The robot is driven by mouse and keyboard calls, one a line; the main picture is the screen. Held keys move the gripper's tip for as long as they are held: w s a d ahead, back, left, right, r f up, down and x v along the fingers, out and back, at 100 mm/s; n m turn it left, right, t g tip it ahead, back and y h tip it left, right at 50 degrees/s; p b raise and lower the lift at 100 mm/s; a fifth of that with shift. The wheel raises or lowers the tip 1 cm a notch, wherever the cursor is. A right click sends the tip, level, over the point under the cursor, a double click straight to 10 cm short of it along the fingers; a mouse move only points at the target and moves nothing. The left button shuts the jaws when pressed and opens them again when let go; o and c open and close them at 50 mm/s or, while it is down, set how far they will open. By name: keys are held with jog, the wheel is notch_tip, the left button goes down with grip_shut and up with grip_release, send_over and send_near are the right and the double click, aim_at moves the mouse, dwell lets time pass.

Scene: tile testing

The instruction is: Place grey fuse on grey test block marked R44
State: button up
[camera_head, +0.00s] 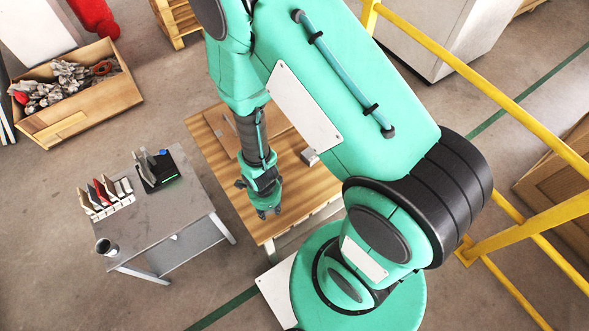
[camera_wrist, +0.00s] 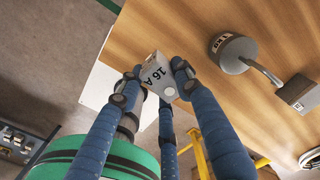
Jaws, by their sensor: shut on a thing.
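My gripper (camera_wrist: 155,82) is shut on a light grey fuse (camera_wrist: 152,68) marked "16 A", which sits between the blue fingers in the wrist view. In the head view my gripper (camera_head: 264,212) hangs over the front part of the wooden table; the fuse is too small to make out there. In the wrist view a round grey piece (camera_wrist: 236,58) with a small label is joined by a bent rod to a grey block (camera_wrist: 296,92) with a label. Both are apart from the fuse.
The wooden table (camera_head: 296,178) carries a small grey block (camera_head: 309,156) beside my arm. A grey table (camera_head: 155,222) at left holds a white rack (camera_head: 108,210) of grey and red pieces, a black device (camera_head: 165,179) and a cup (camera_head: 106,246). Yellow rails (camera_head: 460,70) stand at right.

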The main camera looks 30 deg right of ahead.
jog(key=s+d+r+m, duration=0.1)
jog(key=d+r+m, duration=0.1)
jog(key=d, duration=0.8)
jog(key=s+d+r+m, duration=0.1)
jog(key=d+m, duration=0.3)
jog(key=d, duration=0.6)
jog(key=shift+s+d+r+m, duration=0.25)
jog(key=shift+s+r+m, duration=0.1)
jog(key=shift+r, duration=0.5)
jog(key=shift+w, duration=0.15)
jog(key=b, duration=0.2)
send_over(311, 155)
jog(key=shift+a+f, duration=0.1)
jog(key=shift+f, duration=0.65)
jog(key=shift+f, duration=0.1)
jog(key=shift+f, duration=1.65)
jog(key=shift+f, duration=0.15)
